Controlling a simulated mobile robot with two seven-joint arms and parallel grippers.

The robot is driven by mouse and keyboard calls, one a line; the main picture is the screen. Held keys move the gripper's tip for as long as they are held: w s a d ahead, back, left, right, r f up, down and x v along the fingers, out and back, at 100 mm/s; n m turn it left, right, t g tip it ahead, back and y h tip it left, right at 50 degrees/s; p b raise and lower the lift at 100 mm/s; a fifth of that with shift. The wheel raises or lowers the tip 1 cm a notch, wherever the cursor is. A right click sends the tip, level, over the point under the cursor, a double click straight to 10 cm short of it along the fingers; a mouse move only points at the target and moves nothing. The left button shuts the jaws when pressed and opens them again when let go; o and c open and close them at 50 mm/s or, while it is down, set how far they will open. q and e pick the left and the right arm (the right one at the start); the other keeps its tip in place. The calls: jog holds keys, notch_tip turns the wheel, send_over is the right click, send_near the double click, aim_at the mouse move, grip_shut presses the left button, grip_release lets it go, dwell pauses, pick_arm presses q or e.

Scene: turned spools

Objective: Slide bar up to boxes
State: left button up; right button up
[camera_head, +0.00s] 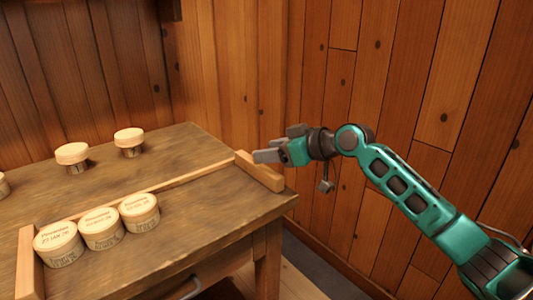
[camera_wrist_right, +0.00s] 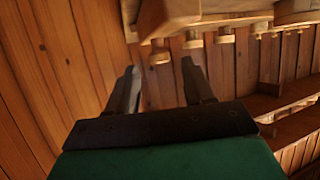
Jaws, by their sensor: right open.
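A thin light wooden bar (camera_head: 190,178) lies across the table behind three round labelled boxes (camera_head: 102,228). The boxes stand in a touching or nearly touching row at the front left, pale with printed lids. A short wooden block (camera_head: 262,172) sits at the bar's right end. Another block (camera_head: 29,265) stands left of the boxes. My right gripper (camera_head: 262,155) is open and empty, beside and above the right block; I cannot tell whether it touches. Its open fingers also show in the right wrist view (camera_wrist_right: 160,88). My left gripper is not in view.
Turned spools (camera_head: 72,154) (camera_head: 130,141) with pale tops stand behind the bar, and part of another shows at the left edge. The table (camera_head: 200,235) is clear right of the boxes. Plank walls (camera_head: 340,90) close off the back and right.

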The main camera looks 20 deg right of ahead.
jog(key=shift+x, duration=0.9)
jog(key=shift+c, duration=0.2)
grip_shut()
